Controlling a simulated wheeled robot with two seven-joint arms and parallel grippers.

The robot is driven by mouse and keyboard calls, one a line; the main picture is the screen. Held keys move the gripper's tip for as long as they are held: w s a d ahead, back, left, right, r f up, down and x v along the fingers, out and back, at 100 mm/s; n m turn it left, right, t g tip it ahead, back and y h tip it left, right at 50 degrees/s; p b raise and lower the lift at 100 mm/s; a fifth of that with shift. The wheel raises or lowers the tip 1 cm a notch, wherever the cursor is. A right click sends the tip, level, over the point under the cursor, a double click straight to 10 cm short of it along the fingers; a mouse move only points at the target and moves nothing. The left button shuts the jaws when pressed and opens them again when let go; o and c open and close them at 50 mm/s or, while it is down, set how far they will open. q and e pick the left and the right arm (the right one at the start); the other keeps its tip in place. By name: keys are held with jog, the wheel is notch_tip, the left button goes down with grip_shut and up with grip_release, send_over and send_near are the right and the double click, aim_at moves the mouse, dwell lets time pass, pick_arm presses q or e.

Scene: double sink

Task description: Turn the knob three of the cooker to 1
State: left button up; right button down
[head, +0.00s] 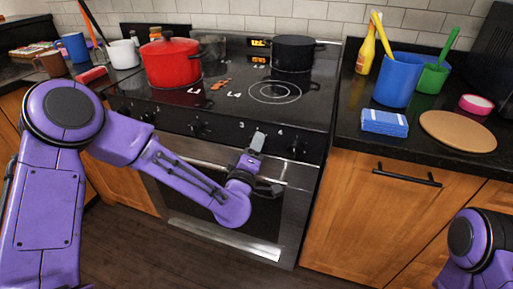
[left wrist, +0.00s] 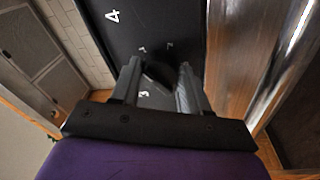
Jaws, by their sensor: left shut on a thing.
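The cooker (head: 225,150) stands in the middle of the head view, with a row of dark knobs on its black front panel. My left gripper (head: 257,141) is at that panel, by the printed 3. In the left wrist view, my left gripper (left wrist: 160,72) has its two fingers on either side of a black knob (left wrist: 158,74) and is shut on it. A white 3 shows just below this knob and a 4 at upper left. In the head view the gripper hides this knob. The knob's exact setting cannot be read. My right gripper is out of view.
A red pot (head: 170,62) and a black pot (head: 293,54) stand on the cooktop. Another knob (head: 296,148) sits right of my gripper. The oven handle (head: 195,165) runs below the panel. A blue container (head: 398,80) and brown board (head: 458,131) are on the right counter.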

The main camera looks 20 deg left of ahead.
pick_arm(q)
jog(key=shift+m, duration=0.5)
jog(key=o, duration=1)
jog(key=shift+a, duration=0.1)
jog(key=shift+o, duration=0.2)
jog(key=s+f+b, duration=0.1)
jog(key=s+b, duration=0.1)
jog(key=s, duration=0.8)
jog(key=shift+s, duration=0.25)
